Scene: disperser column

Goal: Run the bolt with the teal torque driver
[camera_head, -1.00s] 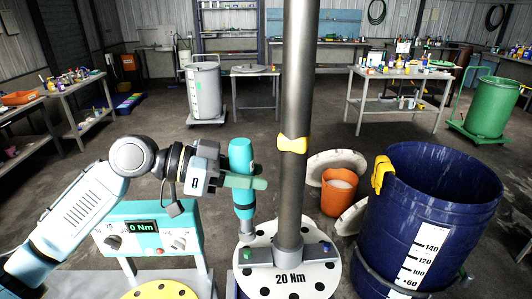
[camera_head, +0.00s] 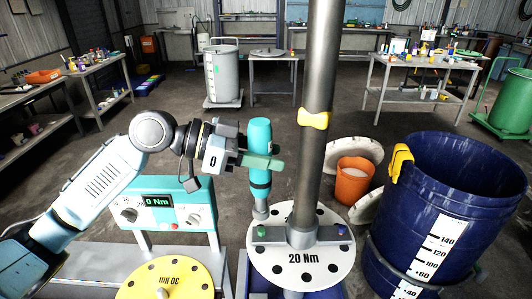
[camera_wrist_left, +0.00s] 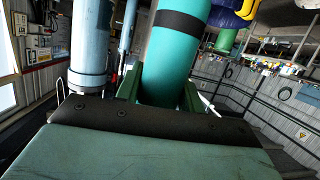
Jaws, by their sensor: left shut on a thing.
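The teal torque driver (camera_head: 259,135) is upright in my left gripper (camera_head: 262,160), which is shut around its body. In the left wrist view the driver (camera_wrist_left: 172,60) stands between the green finger pads. Its grey lower end is over the back left part of the white disc (camera_head: 285,272) marked "20 Nm". A green-topped bolt (camera_head: 260,231) sits on the flange at the column's foot, just below the tip in the picture. A small gap shows between tip and bolt. A second, darker fastener (camera_head: 341,229) sits on the flange's right end. My right gripper is out of view.
The grey column (camera_head: 320,150) with a yellow clamp rises right of the driver. A blue drum (camera_head: 460,170) stands at right, an orange bucket (camera_head: 354,180) behind the disc.

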